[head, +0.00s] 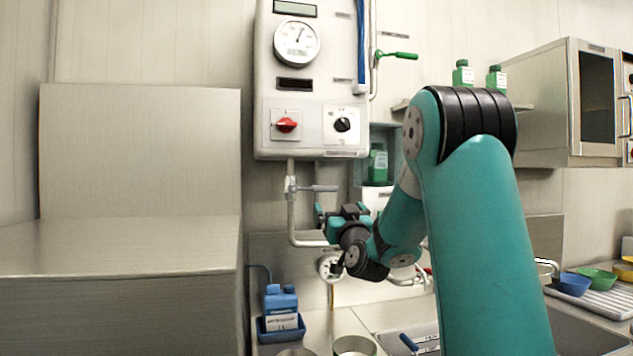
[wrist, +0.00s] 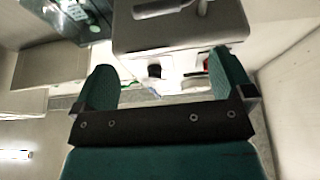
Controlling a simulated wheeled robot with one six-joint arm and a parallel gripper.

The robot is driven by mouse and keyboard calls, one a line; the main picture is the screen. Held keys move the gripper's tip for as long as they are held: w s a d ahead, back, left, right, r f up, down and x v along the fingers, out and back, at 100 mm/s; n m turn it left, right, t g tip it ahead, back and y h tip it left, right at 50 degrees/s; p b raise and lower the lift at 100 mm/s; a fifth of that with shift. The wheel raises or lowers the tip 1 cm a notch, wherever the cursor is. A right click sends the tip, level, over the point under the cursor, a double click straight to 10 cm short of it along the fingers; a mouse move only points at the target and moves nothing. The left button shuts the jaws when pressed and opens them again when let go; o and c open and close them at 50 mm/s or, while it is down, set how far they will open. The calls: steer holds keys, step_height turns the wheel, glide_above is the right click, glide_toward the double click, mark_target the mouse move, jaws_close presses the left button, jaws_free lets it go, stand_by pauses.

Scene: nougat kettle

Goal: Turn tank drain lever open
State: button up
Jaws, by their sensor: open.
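A grey lever (head: 318,188) sticks out to the right from the pipe valve under the wall-mounted tank box (head: 310,90); it looks like the drain lever and lies roughly horizontal. My gripper (head: 342,210) is just below and right of the lever's end in the head view, apart from it. In the wrist view my gripper (wrist: 165,78) is open, with nothing between its two teal fingers. A grey bar-like part (wrist: 165,8) shows at the top of that view, probably the lever or its pipe. The box's black knob (wrist: 154,71) shows beyond the fingers.
A green-handled lever (head: 397,55) sits right of the box. A round gauge (head: 328,267) and pipework are close behind my wrist. A large metal cabinet (head: 140,160) fills the left. A blue caddy with bottles (head: 281,325) stands below on the counter.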

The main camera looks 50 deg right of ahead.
mark_target(326, 187)
steer(key=p+x, duration=1)
steer(key=x, duration=0.5)
steer(key=shift+w+d+r+p, duration=0.15)
steer(key=shift+w+d+p, duration=0.25)
steer(key=shift+w+p, duration=0.05)
steer(key=c, duration=1.2)
steer(key=shift+c, duration=0.4)
